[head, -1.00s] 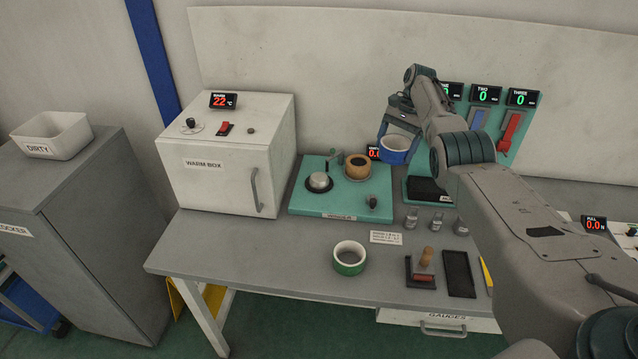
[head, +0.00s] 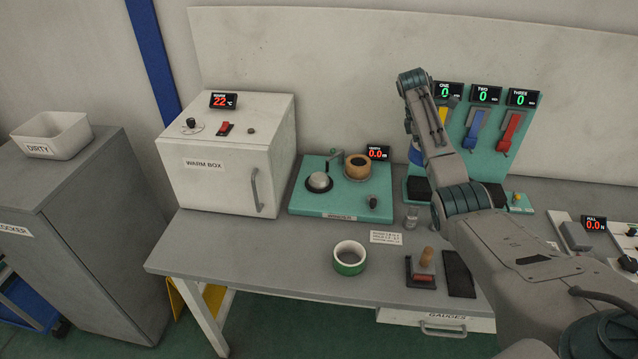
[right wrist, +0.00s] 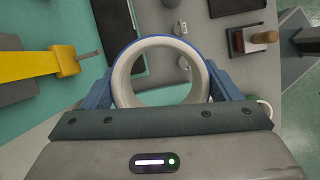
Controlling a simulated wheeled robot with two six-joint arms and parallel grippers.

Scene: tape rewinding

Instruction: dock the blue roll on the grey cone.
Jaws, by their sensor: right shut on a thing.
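The blue roll, a ring with a pale inside, is clamped between the two blue fingers of my right gripper (right wrist: 160,88) in the right wrist view (right wrist: 121,82). In the head view only a sliver of the blue roll (head: 414,155) shows beside my right arm, which hides most of it. My right gripper holds it in the air in front of the teal gauge panel. A silver-grey rounded piece (head: 318,181), perhaps the grey cone, stands on the left of the teal winder (head: 330,207). Nothing sits on it. My left gripper is not in view.
A tan roll (head: 357,161) sits on the winder. A green roll (head: 349,266) lies on the table front. The warm box (head: 200,170) stands left of the winder. A stamp (head: 426,258) and yellow, blue and red levers (head: 508,132) are near my right arm.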

